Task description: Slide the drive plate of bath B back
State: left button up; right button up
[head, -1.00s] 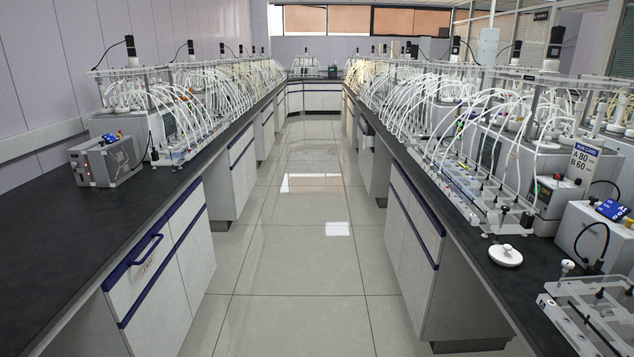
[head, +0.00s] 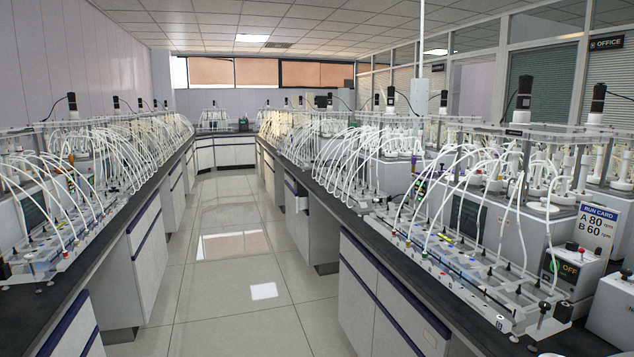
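Neither of my grippers is in view. On the right bench stands a nearby water bath (head: 515,245) with white tubes, bottles and a clear top plate (head: 560,133). Black motors stand on top, one (head: 525,90) and another (head: 597,100) further right. A run card (head: 597,232) behind the bath's right end reads A 80 rpm and B 60 rpm. A control box (head: 568,272) with a green light reads OFF. A long clear tube rack (head: 465,270) lies along the bath's front. I cannot tell which bath is B, and I cannot make out its drive plate.
The tiled aisle (head: 235,260) between the benches is clear. The left bench (head: 95,240) carries similar tubed baths. A white box (head: 612,312) stands at the right edge. White cabinets (head: 385,315) with blue edges are under the right bench. An office sign (head: 606,43) hangs at upper right.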

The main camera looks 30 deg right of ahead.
aim_at(521, 118)
jog(key=i+z, duration=0.5)
jog(key=i+j+z, duration=0.55)
jog(key=z, duration=0.4)
jog(key=i+j+z, duration=0.15)
jog(key=z, duration=0.3)
jog(key=j+z, duration=0.15)
jog(key=z, duration=0.35)
jog(key=i+j, duration=0.05)
